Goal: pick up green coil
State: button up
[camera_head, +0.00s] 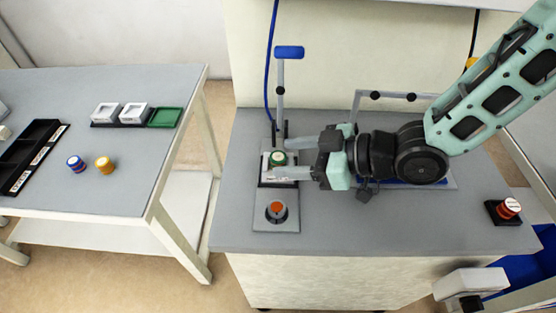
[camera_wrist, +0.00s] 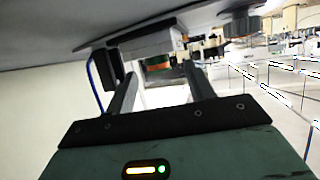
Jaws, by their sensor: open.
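A green coil (camera_head: 278,157) with a pale centre sits on a small black and white fixture (camera_head: 266,178) on the right-hand bench. My gripper (camera_head: 285,159) reaches in from the right, low over the bench. Its two fingers are open, one on the far side and one on the near side of the coil. Contact with the coil cannot be told. In the wrist view the open fingers (camera_wrist: 160,88) frame a small, dark, green and orange patch, too unclear to name.
An orange button (camera_head: 277,209) is in front of the fixture, and a blue-topped post (camera_head: 289,53) rises behind it. A red button (camera_head: 508,208) is at the bench's right. The left table holds a blue coil (camera_head: 76,163), a yellow coil (camera_head: 104,165) and a green tray (camera_head: 165,118).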

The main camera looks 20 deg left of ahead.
jog(key=shift+x, duration=0.9)
jog(key=shift+w+d, duration=0.1)
jog(key=shift+c, duration=0.3)
jog(key=c, duration=1.1)
notch_tip(320, 180, up, 10)
jog(key=p, duration=0.2)
